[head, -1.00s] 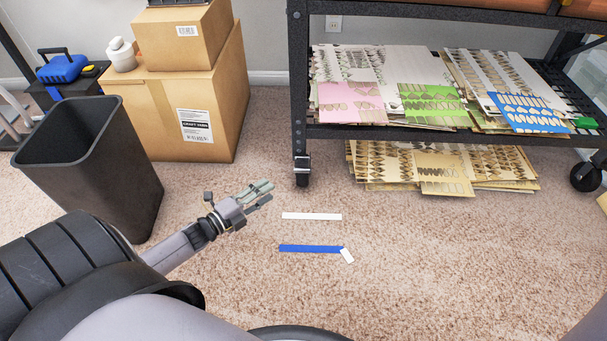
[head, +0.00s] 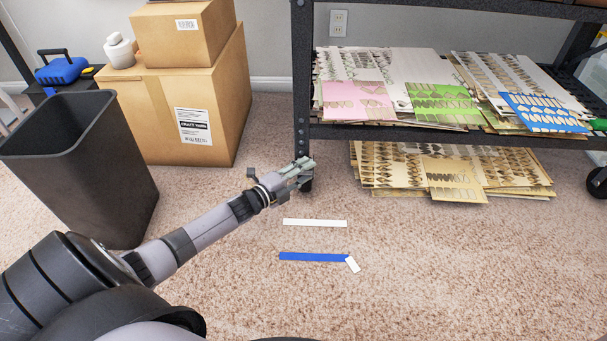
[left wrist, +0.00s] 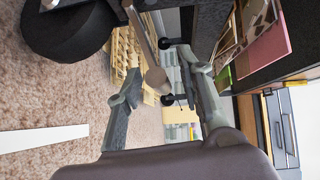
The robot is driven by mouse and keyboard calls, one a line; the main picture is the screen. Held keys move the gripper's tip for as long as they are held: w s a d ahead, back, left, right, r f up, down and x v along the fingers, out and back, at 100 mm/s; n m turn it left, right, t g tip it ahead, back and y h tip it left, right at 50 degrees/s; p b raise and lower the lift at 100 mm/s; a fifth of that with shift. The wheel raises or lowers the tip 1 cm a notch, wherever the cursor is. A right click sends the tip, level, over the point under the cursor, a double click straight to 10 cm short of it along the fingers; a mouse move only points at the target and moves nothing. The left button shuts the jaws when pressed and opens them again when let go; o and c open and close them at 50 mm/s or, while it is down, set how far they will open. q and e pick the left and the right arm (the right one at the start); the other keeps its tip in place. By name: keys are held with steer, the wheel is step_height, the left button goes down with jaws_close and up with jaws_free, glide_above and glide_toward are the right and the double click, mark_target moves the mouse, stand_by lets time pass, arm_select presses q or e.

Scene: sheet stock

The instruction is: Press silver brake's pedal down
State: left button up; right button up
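The rack's near-left caster (head: 306,186) is mostly behind my left gripper in the head view, and its silver brake is hidden there. In the left wrist view the black wheel (left wrist: 65,32) is large at the upper left, with a bit of silver metal (left wrist: 49,4) at the top edge beside it. My left gripper (head: 306,166) is at the caster in the head view. In the left wrist view its fingers (left wrist: 152,72) are apart, with a grey rod with a rounded end between them; I cannot tell whether it is the pedal or whether anything touches. My right gripper is out of view.
The black rack post (head: 301,90) rises right beside the gripper. A black bin (head: 85,170) and cardboard boxes (head: 225,110) stand to the left. Stacked sheets (head: 390,170) lie under the rack. White (head: 314,223) and blue (head: 313,257) strips lie on the carpet.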

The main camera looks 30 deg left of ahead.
arm_select(q)
steer(key=shift+c, duration=0.4)
jaws_close()
stand_by(0.4)
